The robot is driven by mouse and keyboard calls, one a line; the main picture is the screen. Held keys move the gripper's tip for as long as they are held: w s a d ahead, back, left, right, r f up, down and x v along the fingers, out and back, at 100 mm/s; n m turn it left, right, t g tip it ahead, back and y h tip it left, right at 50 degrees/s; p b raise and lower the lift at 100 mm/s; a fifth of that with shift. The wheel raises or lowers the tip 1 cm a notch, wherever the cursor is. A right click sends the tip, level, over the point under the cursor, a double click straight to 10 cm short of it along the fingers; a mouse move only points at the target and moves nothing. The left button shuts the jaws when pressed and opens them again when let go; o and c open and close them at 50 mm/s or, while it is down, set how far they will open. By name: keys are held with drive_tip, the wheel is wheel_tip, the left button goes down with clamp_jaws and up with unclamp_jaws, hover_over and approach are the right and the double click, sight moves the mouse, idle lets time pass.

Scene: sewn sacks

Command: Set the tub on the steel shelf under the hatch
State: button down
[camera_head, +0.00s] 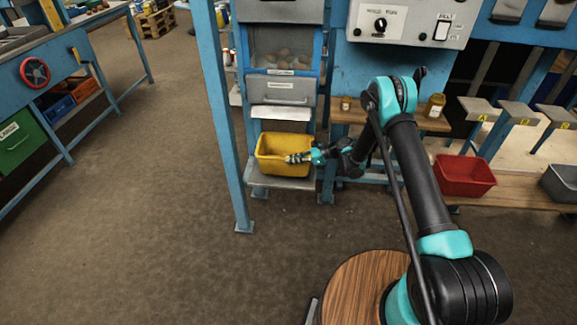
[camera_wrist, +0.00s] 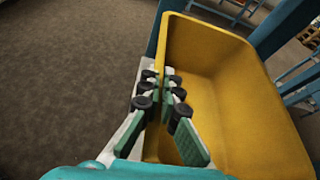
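The yellow tub (camera_head: 268,163) is upright and empty at the steel shelf (camera_head: 280,183), under the hatch (camera_head: 282,113). Its base looks to be on or just over the shelf; I cannot tell whether it touches. My gripper (camera_head: 292,158) is at the tub's right side. In the wrist view, the tub (camera_wrist: 235,90) fills the right half, and my gripper (camera_wrist: 163,80) has its fingers close together with the tub's rim wall between them, one finger inside and one outside. The tub's far underside is hidden.
A blue post (camera_head: 225,130) stands just left of the shelf. A wooden ledge (camera_head: 430,122) with small jars is to the right. A red bin (camera_head: 464,175) and a grey bin (camera_head: 562,182) sit farther right. The floor in front is clear.

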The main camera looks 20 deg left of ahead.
drive_tip(key=shift+s+a, duration=0.15)
drive_tip(key=shift+a, duration=0.45)
drive_tip(key=shift+a+f, duration=0.15)
drive_tip(key=shift+f, duration=1.6)
drive_tip(key=c, duration=1.7)
unclamp_jaws()
drive_tip(key=shift+f, duration=0.1)
drive_tip(key=v, duration=1.2)
